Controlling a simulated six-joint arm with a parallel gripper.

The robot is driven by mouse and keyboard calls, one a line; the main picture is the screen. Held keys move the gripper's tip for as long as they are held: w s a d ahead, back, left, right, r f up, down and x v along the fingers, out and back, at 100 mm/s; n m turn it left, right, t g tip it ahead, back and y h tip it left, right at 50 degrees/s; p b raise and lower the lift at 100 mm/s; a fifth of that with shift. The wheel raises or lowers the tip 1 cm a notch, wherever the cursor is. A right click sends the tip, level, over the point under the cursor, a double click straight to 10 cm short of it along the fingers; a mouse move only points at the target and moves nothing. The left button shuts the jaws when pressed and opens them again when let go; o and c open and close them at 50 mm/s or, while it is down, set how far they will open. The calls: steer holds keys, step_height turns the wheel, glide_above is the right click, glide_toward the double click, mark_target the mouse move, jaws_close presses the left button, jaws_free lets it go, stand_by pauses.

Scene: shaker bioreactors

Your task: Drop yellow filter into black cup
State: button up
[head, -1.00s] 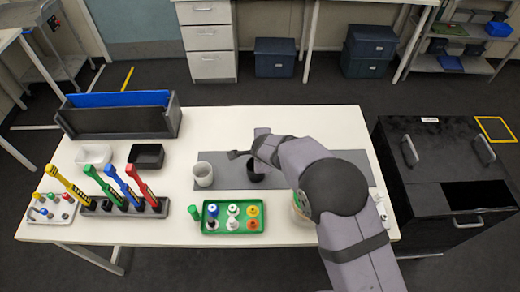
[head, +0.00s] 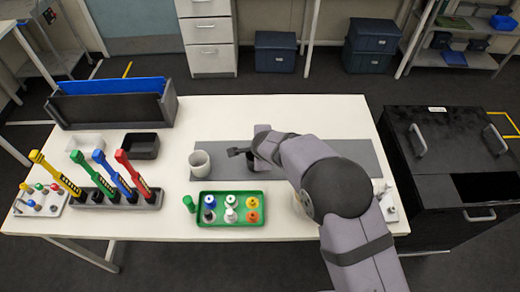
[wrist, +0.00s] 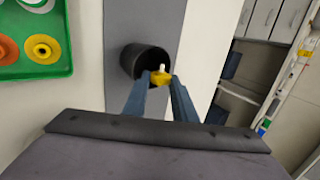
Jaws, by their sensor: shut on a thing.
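In the wrist view my gripper (wrist: 159,82) is shut on the yellow filter (wrist: 160,77), which has a white tip. The black cup (wrist: 138,60) stands upright on the grey mat, its dark opening just behind and to the left of the filter in that view. The filter overlaps the cup's rim in the picture; I cannot tell its height above it. In the head view my gripper (head: 262,152) is over the grey mat, and my arm hides the filter and most or all of the black cup.
A white cup (head: 200,165) stands on the left end of the grey mat (head: 222,148). A green tray (head: 232,220) with several coloured filters lies in front.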

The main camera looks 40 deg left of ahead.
steer(key=o, duration=1.2)
steer(key=shift+c, duration=0.2)
step_height(320, 180, up, 7)
steer(key=p, duration=0.8)
